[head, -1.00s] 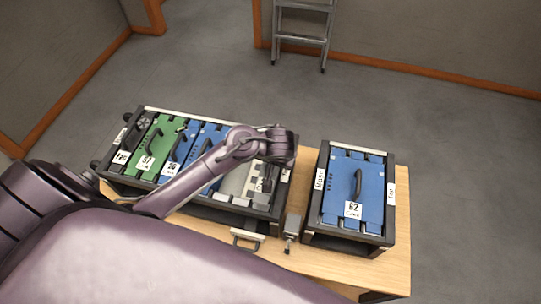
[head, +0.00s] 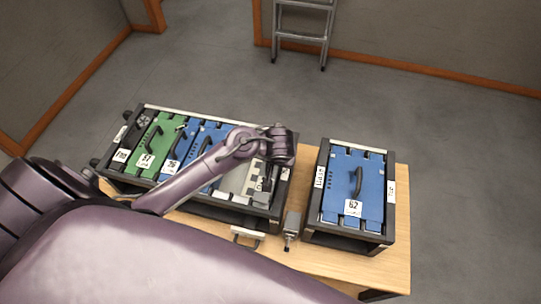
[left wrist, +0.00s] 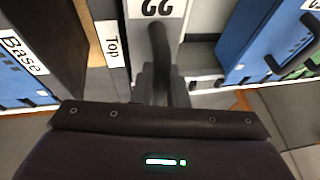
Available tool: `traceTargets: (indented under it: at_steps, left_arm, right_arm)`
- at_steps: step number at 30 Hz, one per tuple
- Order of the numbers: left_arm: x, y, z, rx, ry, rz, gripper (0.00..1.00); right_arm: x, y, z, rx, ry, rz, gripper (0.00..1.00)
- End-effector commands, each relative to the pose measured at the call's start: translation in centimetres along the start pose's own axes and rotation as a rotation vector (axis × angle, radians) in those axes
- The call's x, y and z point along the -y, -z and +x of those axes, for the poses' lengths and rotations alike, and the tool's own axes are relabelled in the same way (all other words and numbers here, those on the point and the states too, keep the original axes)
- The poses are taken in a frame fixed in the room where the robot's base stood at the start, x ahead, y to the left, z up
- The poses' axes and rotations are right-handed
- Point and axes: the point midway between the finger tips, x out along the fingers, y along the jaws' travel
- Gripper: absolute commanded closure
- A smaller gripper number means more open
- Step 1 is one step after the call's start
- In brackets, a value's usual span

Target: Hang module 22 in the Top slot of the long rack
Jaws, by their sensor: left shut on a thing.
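Module 22 shows in the left wrist view by its upside-down "22" label (left wrist: 157,8) and dark handle (left wrist: 160,45). My left gripper (left wrist: 165,98) is shut on that handle. In the head view my left gripper (head: 263,187) is over the right end of the long rack (head: 190,112), beside a pale grey panel (head: 234,182). The "Top" label (left wrist: 113,48) is on the rack's end, just left of the module in the wrist view. My arm hides part of the rack, and I cannot tell whether the module is fully seated. My right gripper is not in view.
The long rack also holds a green module (head: 155,140) and blue modules (head: 178,160). A short rack (head: 312,215) with blue module 62 (head: 352,185) stands to the right. A small grey device (head: 291,228) sits between them on the wooden table (head: 402,225).

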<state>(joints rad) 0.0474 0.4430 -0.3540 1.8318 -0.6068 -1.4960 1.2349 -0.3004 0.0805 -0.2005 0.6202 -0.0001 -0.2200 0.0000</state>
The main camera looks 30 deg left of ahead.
Motion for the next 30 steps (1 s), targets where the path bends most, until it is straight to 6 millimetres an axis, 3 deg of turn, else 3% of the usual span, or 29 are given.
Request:
traceTargets:
  at_steps: [30]
  left_arm:
    - [-0.4, -0.5, 1.6, -0.004, -0.001, -0.002, 1.00]
  right_arm:
    - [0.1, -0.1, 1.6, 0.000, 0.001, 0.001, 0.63]
